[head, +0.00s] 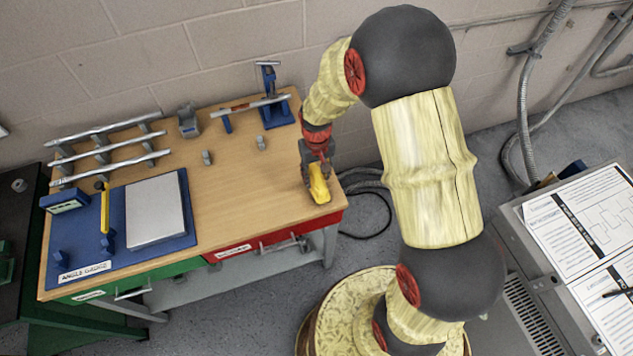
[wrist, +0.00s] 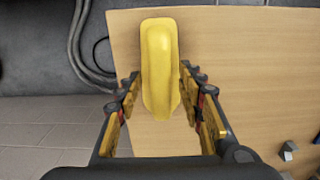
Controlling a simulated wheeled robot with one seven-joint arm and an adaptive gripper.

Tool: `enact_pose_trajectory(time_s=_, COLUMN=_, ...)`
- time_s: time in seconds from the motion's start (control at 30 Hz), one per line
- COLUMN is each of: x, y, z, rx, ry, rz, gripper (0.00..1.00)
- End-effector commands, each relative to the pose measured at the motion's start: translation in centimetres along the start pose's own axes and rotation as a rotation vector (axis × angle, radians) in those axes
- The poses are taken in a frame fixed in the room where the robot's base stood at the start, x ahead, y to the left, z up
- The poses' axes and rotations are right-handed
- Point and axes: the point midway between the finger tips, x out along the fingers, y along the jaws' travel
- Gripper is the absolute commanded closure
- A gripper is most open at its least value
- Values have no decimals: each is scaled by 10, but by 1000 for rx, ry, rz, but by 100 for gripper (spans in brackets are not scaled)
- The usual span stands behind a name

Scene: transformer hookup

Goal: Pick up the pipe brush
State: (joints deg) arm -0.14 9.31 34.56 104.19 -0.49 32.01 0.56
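A long, smooth yellow object (wrist: 160,60) lies on the wooden bench top and is the only thing at my gripper; no bristles show, so I cannot confirm it is the pipe brush. In the head view the yellow object (head: 319,186) is near the bench's right front corner. My gripper (head: 317,160) points down just above it. In the wrist view my gripper (wrist: 161,82) is open, its fingers on either side of the object, with narrow gaps between fingertips and object.
The workbench (head: 240,180) holds a blue angle gauge board (head: 117,250) at left, metal pipes (head: 108,147) on a rack, a blue vise (head: 271,100) at the back and small grey blocks (head: 206,157). A grey cabinet (head: 545,270) with papers stands at right.

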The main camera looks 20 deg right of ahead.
Motion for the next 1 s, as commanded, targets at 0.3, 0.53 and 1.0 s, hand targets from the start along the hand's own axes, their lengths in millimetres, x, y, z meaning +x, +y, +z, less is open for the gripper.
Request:
enact_pose_trajectory(time_s=0.3, x=5, y=0, z=0, rx=0, ry=2, rz=0, gripper=64)
enact_pose_trajectory(time_s=0.53, x=5, y=0, z=0, rx=0, ry=1, rz=0, gripper=77)
enact_pose_trajectory(time_s=1.0, x=5, y=0, z=0, rx=0, ry=1, rz=0, gripper=100)
